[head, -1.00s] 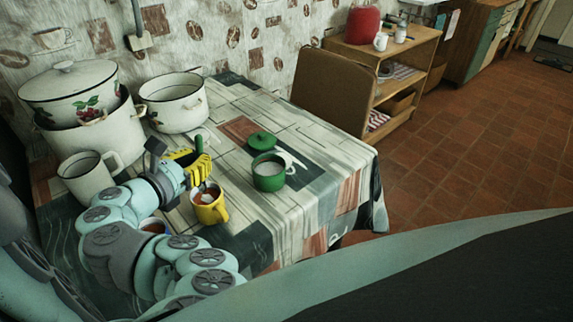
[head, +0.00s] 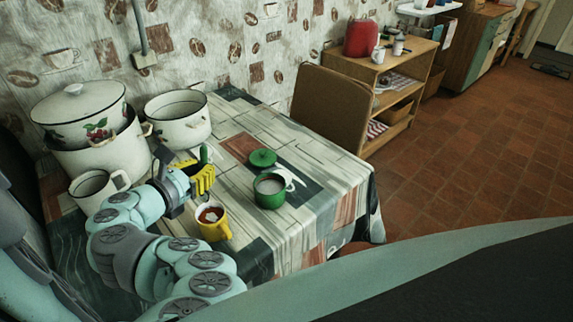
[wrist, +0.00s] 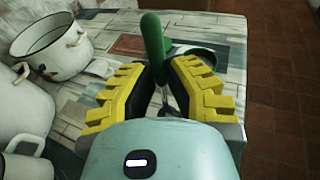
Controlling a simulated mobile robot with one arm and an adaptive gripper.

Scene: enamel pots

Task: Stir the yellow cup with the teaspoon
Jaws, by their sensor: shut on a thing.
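The yellow cup (head: 222,229) stands upright near the table's front edge, with reddish-brown liquid and something pale in it. My gripper (head: 204,182) is shut on the teaspoon and holds it by its green handle (wrist: 152,42). In the head view, the gripper is just behind and above the cup, and the green handle (head: 204,153) sticks up past the yellow fingers. In the wrist view, a bit of the metal stem shows between the fingers (wrist: 158,98). The spoon's bowl is hidden. The yellow cup does not show in the wrist view.
A green pot (head: 269,195) of pale liquid stands right of my gripper, with a green lid (head: 262,158) behind it. A white mug (head: 82,204), a large lidded pot (head: 100,160) and an open white pot (head: 180,133) crowd the left. The table's right side is clear.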

